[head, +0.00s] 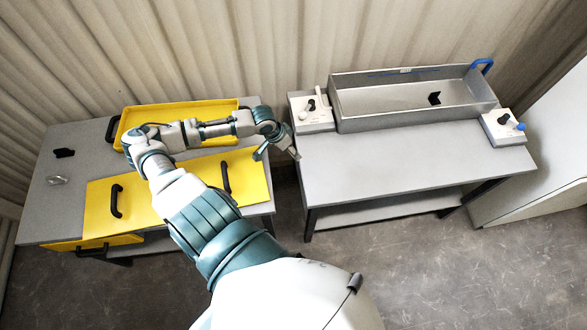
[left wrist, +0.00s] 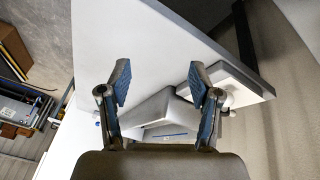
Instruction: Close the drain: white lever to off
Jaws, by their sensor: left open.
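The white lever (head: 320,100) stands up from a pale control box (head: 314,120) at the left end of the metal tank (head: 420,115). A dark knob (head: 311,104) sits beside the lever on the same box. My left gripper (head: 277,156) is open and empty, left of and nearer than the box, by the left corner of the grey table. In the left wrist view its two fingers (left wrist: 160,83) are spread, with a pale box (left wrist: 241,80) beyond the right finger. The lever cannot be made out clearly there. My right gripper is not in view.
The grey table (head: 400,165) is clear in front of the tank. A yellow tray (head: 180,110) and yellow panels with black handles (head: 116,200) occupy the left table.

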